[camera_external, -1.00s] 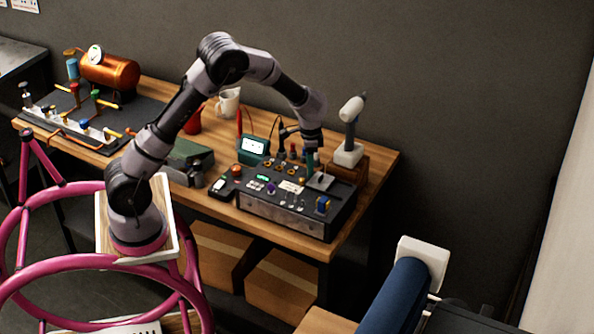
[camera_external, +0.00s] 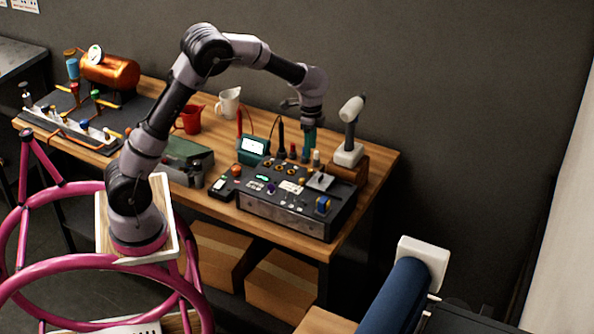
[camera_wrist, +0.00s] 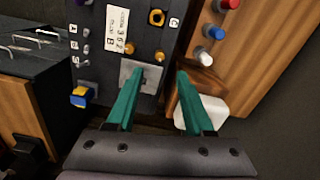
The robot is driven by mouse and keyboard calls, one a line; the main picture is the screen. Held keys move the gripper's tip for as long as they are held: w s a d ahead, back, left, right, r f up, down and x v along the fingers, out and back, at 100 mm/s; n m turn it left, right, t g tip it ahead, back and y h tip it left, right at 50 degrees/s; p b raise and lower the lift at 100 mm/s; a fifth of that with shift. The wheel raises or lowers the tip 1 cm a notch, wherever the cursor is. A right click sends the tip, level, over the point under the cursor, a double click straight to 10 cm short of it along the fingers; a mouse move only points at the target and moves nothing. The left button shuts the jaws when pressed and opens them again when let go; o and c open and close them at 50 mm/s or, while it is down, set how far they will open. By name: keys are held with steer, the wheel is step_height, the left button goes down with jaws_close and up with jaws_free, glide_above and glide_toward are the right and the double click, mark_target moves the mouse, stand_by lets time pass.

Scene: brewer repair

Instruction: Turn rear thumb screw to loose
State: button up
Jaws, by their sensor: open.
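A black control box (camera_external: 285,208) stands on the wooden bench, with a square metal plate (camera_wrist: 128,76) on its top panel. Two small brass thumb screws show beside the plate in the wrist view. The one on the wall side, the rear thumb screw (camera_wrist: 159,55), is to the right of the front one (camera_wrist: 129,48). My gripper (camera_wrist: 161,72) is open and empty, its teal fingers above the panel's rear right edge. The left fingertip overlaps the plate in the picture; the rear screw appears just beyond the gap between the tips. I see no contact with either screw.
Red, white and blue caps (camera_wrist: 216,33) stand behind the box. A teal meter (camera_external: 251,148) stands behind its left side. The air above the panel is clear.

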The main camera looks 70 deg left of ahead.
steer(key=s+d+r+t, duration=0.1)
steer(key=s+d+r, duration=0.1)
steer(key=s+r, duration=0.2)
steer(key=s+d+r+t, duration=0.1)
steer(key=s+r, duration=0.3)
steer(key=r, duration=0.4)
steer(key=s+d+r+t+y, duration=0.1)
steer(key=s+d+r, duration=0.2)
steer(key=s+r, duration=0.2)
steer(key=shift+d+r, duration=0.4)
steer(key=shift+r, duration=0.15)
steer(key=m+g+h, duration=0.1)
steer(key=m+g, duration=0.2)
steer(key=m, duration=0.2)
glide_above(310, 170)
step_height(310, 170, down, 16)
step_height(310, 170, down, 11)
steer(key=shift+a+r, duration=0.1)
steer(key=shift+r, duration=0.1)
jaws_close()
